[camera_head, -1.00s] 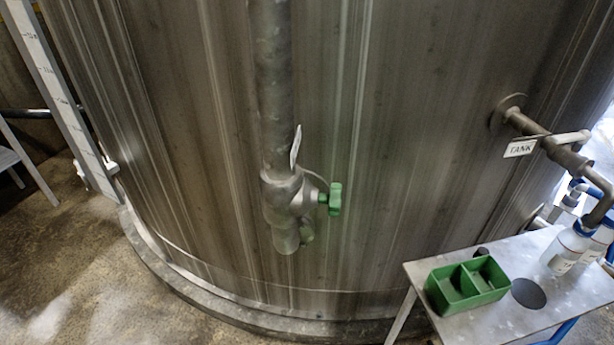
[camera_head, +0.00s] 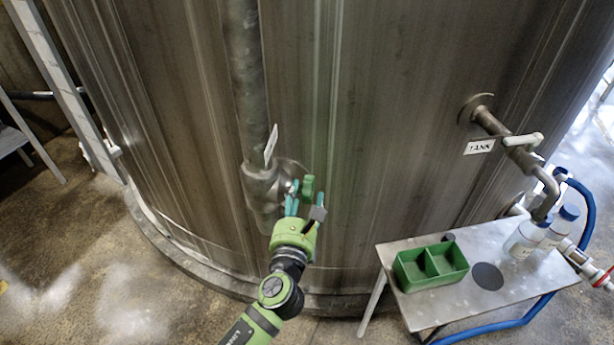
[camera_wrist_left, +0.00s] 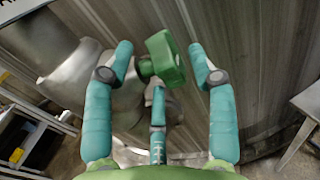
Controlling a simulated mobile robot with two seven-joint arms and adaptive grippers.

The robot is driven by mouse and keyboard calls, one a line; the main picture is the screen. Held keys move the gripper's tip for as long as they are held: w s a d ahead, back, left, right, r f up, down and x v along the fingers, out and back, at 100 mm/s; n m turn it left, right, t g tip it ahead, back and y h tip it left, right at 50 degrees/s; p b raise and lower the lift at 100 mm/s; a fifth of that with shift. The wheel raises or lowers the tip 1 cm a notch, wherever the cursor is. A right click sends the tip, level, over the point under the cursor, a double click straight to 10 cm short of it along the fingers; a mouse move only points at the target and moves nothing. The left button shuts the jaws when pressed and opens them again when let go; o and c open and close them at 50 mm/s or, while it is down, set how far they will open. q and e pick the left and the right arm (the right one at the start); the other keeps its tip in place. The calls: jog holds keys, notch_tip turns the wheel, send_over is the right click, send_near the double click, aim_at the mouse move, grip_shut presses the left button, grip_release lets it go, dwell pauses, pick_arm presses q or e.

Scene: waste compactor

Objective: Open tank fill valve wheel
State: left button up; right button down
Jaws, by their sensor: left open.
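The green valve wheel (camera_head: 308,188) sticks out from the right side of the grey metal valve body (camera_head: 264,183) on the pipe at the tank wall. My left gripper (camera_head: 304,203) reaches up from below and is at the wheel, partly covering the valve. In the left wrist view the wheel (camera_wrist_left: 166,60) stands between the open teal fingers of my left gripper (camera_wrist_left: 160,68), with gaps on both sides. A third finger shows below the wheel. My right gripper is not in view.
The steel tank (camera_head: 390,140) fills the background. At right, a pipe with a TANK tag (camera_head: 480,147) sticks out above a small metal table (camera_head: 520,275). A green two-part box (camera_head: 431,267) and white bottles (camera_head: 527,238) stand on it.

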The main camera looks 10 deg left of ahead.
aim_at(307, 179)
pick_arm(q)
jog(key=w, duration=0.6)
jog(key=shift+w+d+f, duration=0.1)
jog(key=shift+w+d, duration=0.05)
jog(key=shift+w, duration=0.1)
grip_shut()
